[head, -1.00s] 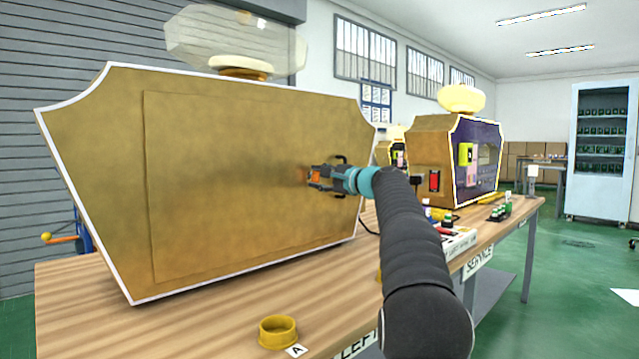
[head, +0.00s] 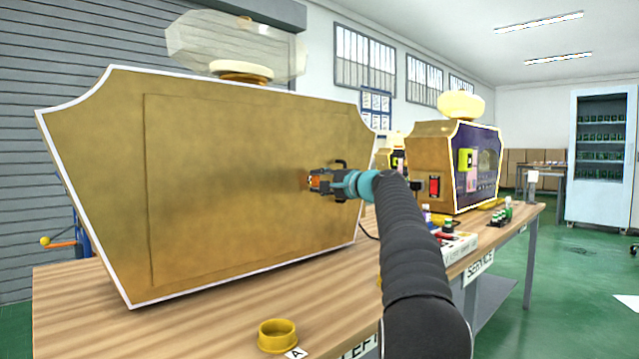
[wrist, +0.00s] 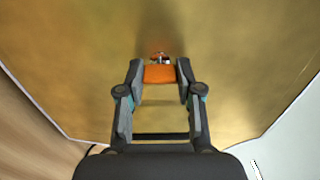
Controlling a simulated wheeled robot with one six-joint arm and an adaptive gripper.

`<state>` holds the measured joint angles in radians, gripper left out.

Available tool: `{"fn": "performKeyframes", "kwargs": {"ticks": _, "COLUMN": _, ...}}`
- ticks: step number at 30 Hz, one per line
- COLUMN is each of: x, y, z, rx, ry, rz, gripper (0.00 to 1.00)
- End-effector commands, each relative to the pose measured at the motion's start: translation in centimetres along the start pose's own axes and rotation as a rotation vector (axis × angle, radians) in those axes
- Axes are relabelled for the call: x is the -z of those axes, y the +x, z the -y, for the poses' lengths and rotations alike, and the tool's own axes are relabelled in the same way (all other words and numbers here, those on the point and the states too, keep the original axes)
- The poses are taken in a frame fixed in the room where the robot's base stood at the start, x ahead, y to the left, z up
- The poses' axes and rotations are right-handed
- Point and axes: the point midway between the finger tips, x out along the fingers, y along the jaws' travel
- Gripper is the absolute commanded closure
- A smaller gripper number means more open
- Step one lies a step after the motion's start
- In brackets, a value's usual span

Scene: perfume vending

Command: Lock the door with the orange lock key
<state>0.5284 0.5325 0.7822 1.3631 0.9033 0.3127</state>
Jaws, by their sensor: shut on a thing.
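The orange lock key (wrist: 160,74) is between my gripper's fingertips (wrist: 159,72) in the wrist view, with its metal end at the gold door panel. In the head view my gripper (head: 317,181) is shut on the key near the right side of the door (head: 220,190), and only a bit of orange shows. The door is a large gold panel on the front of the perfume-bottle-shaped machine (head: 90,130) and lies flush, with no visible gap. How deep the key sits in the lock cannot be told.
The machine stands on a wooden table (head: 90,300). A yellow ring (head: 278,335) lies at the table's front edge, by a tag marked A. A second machine (head: 435,165) with a dark front stands further right, with small bottles and a box before it.

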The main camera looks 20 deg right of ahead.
Motion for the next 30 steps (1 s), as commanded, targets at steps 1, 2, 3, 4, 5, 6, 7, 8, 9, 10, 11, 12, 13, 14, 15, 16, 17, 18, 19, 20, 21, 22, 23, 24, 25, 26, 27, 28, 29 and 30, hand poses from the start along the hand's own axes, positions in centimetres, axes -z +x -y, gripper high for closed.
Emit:
{"fn": "performKeyframes", "kwargs": {"ticks": 1, "x": 0.0, "y": 0.0, "z": -0.1, "rx": -0.001, "ry": -0.001, "rz": 0.0, "gripper": 0.62}}
{"fn": "performKeyframes", "kwargs": {"ticks": 2, "x": 0.0, "y": 0.0, "z": -0.1, "rx": -0.001, "ry": -0.001, "rz": 0.0, "gripper": 0.55}}
{"fn": "performKeyframes", "kwargs": {"ticks": 3, "x": 0.0, "y": 0.0, "z": -0.1, "rx": -0.001, "ry": 0.0, "rz": 0.0, "gripper": 0.45}}
{"fn": "performKeyframes", "kwargs": {"ticks": 4, "x": 0.0, "y": 0.0, "z": -0.1, "rx": -0.001, "ry": 0.0, "rz": 0.0, "gripper": 0.4}}
{"fn": "performKeyframes", "kwargs": {"ticks": 5, "x": 0.0, "y": 0.0, "z": -0.1, "rx": -0.001, "ry": 0.0, "rz": 0.0, "gripper": 0.4}}
{"fn": "performKeyframes", "kwargs": {"ticks": 6, "x": 0.0, "y": 0.0, "z": 0.0, "rx": -0.001, "ry": 0.0, "rz": 0.0, "gripper": 0.4}}
{"fn": "performKeyframes", "kwargs": {"ticks": 7, "x": 0.0, "y": 0.0, "z": 0.0, "rx": -0.001, "ry": 0.0, "rz": 0.0, "gripper": 0.4}}
{"fn": "performKeyframes", "kwargs": {"ticks": 8, "x": 0.0, "y": 0.0, "z": 0.0, "rx": -0.001, "ry": 0.0, "rz": 0.0, "gripper": 0.4}}
{"fn": "performKeyframes", "kwargs": {"ticks": 9, "x": 0.0, "y": 0.0, "z": 0.0, "rx": -0.001, "ry": 0.0, "rz": 0.0, "gripper": 0.4}}
{"fn": "performKeyframes", "kwargs": {"ticks": 10, "x": 0.0, "y": 0.0, "z": 0.0, "rx": 0.0, "ry": 0.0, "rz": 0.0, "gripper": 0.4}}
{"fn": "performKeyframes", "kwargs": {"ticks": 11, "x": 0.0, "y": 0.0, "z": 0.0, "rx": 0.0, "ry": 0.0, "rz": 0.0, "gripper": 0.4}}
{"fn": "performKeyframes", "kwargs": {"ticks": 12, "x": 0.0, "y": 0.0, "z": 0.0, "rx": 0.0, "ry": 0.0, "rz": 0.0, "gripper": 0.4}}
{"fn": "performKeyframes", "kwargs": {"ticks": 13, "x": 0.0, "y": -0.1, "z": 0.0, "rx": 0.0, "ry": 0.0, "rz": 0.0, "gripper": 0.4}}
{"fn": "performKeyframes", "kwargs": {"ticks": 14, "x": 0.0, "y": -0.1, "z": 0.0, "rx": 0.0, "ry": 0.0, "rz": 0.0, "gripper": 0.4}}
{"fn": "performKeyframes", "kwargs": {"ticks": 15, "x": 0.0, "y": -0.3, "z": 0.0, "rx": 0.0, "ry": 0.0, "rz": -0.001, "gripper": 0.4}}
{"fn": "performKeyframes", "kwargs": {"ticks": 16, "x": 0.0, "y": -0.5, "z": 0.1, "rx": 0.0, "ry": 0.0, "rz": -0.001, "gripper": 0.4}}
{"fn": "performKeyframes", "kwargs": {"ticks": 17, "x": 0.0, "y": -0.7, "z": 0.1, "rx": 0.0, "ry": 0.0, "rz": -0.001, "gripper": 0.4}}
{"fn": "performKeyframes", "kwargs": {"ticks": 18, "x": 0.1, "y": -1.1, "z": 0.1, "rx": -0.001, "ry": 0.0, "rz": -0.002, "gripper": 0.4}}
{"fn": "performKeyframes", "kwargs": {"ticks": 19, "x": 0.1, "y": -1.4, "z": 0.1, "rx": -0.001, "ry": 0.001, "rz": -0.002, "gripper": 0.4}}
{"fn": "performKeyframes", "kwargs": {"ticks": 20, "x": 0.0, "y": -1.8, "z": 0.1, "rx": -0.001, "ry": 0.001, "rz": -0.001, "gripper": 0.4}}
{"fn": "performKeyframes", "kwargs": {"ticks": 21, "x": 0.0, "y": -2.4, "z": 0.1, "rx": 0.0, "ry": 0.0, "rz": -0.001, "gripper": 0.4}}
{"fn": "performKeyframes", "kwargs": {"ticks": 22, "x": 0.0, "y": -2.9, "z": 0.1, "rx": 0.0, "ry": 0.002, "rz": -0.002, "gripper": 0.4}}
{"fn": "performKeyframes", "kwargs": {"ticks": 23, "x": 0.1, "y": -3.5, "z": 0.1, "rx": -0.001, "ry": 0.001, "rz": -0.004, "gripper": 0.4}}
{"fn": "performKeyframes", "kwargs": {"ticks": 24, "x": 0.1, "y": -4.3, "z": 0.1, "rx": -0.001, "ry": 0.0, "rz": -0.004, "gripper": 0.4}}
{"fn": "performKeyframes", "kwargs": {"ticks": 25, "x": 0.0, "y": -4.9, "z": 0.1, "rx": 0.0, "ry": 0.002, "rz": -0.003, "gripper": 0.4}}
{"fn": "performKeyframes", "kwargs": {"ticks": 26, "x": 0.0, "y": -5.5, "z": 0.1, "rx": 0.0, "ry": 0.001, "rz": -0.003, "gripper": 0.4}}
{"fn": "performKeyframes", "kwargs": {"ticks": 27, "x": 0.1, "y": -6.4, "z": 0.1, "rx": -0.001, "ry": 0.001, "rz": -0.004, "gripper": 0.4}}
{"fn": "performKeyframes", "kwargs": {"ticks": 28, "x": 0.1, "y": -7.0, "z": 0.1, "rx": -0.001, "ry": 0.001, "rz": -0.004, "gripper": 0.4}}
{"fn": "performKeyframes", "kwargs": {"ticks": 29, "x": 0.1, "y": -7.6, "z": 0.1, "rx": 0.0, "ry": 0.001, "rz": -0.003, "gripper": 0.4}}
{"fn": "performKeyframes", "kwargs": {"ticks": 30, "x": 0.1, "y": -8.3, "z": 0.1, "rx": 0.0, "ry": 0.0, "rz": -0.004, "gripper": 0.4}}
